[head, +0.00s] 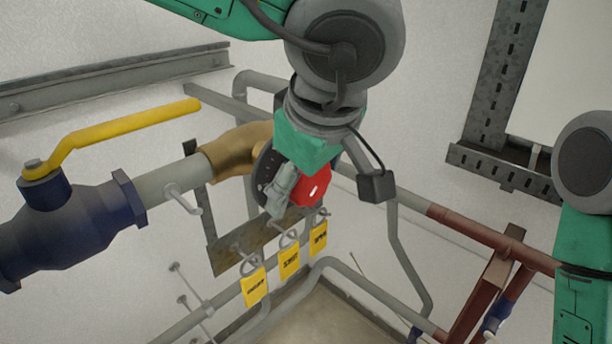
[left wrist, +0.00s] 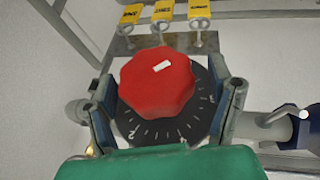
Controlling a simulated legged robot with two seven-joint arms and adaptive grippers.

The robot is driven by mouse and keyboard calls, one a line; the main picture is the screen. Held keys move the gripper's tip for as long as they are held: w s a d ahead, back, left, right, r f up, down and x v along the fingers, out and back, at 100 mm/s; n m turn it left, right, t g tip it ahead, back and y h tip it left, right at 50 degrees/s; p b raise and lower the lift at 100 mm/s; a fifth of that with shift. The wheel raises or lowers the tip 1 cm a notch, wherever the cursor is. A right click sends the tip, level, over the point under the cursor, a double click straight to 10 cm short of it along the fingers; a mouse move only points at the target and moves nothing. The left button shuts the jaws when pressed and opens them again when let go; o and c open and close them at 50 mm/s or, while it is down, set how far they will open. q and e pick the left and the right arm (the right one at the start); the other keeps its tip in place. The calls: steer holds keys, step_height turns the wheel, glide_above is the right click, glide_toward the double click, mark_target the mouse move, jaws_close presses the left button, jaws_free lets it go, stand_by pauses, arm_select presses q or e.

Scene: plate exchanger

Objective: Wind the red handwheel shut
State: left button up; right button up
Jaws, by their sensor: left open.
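The red handwheel (left wrist: 157,88) is a lobed knob with a white mark on its face, in front of a black dial plate (left wrist: 140,131) with white graduations. In the left wrist view my left gripper (left wrist: 166,105) is open, with one finger on each side of the wheel. Small gaps seem to show between fingers and wheel; contact is not clear. In the head view the handwheel (head: 314,186) shows partly behind my left gripper (head: 290,190), and the black dial (head: 266,174) shows at its left. My right arm is at the right edge; its gripper is out of view.
A blue valve (head: 70,225) with a long yellow lever (head: 125,124) stands at the left, joined by grey pipe to a brass elbow (head: 236,148). Several yellow tags (head: 289,260) hang below the wheel. Grey and red-brown pipes (head: 480,236) run at the right.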

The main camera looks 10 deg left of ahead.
arm_select(q)
steer(key=shift+d, duration=0.3)
steer(key=c, duration=1.2)
steer(key=shift+o, duration=0.2)
steer(key=shift+g, duration=0.4)
steer(key=shift+w+m+g+y, duration=0.1)
steer(key=shift+m+g+y, duration=0.3)
steer(key=shift+g+y, duration=0.6)
steer(key=shift+r+m+g+y, duration=0.15)
steer(key=shift+m+g+y, duration=0.15)
steer(key=shift+g+y, duration=0.75)
steer(key=shift+g, duration=0.25)
steer(key=o, duration=1.2)
steer(key=shift+c, duration=0.2)
steer(key=shift+w+d, duration=0.1)
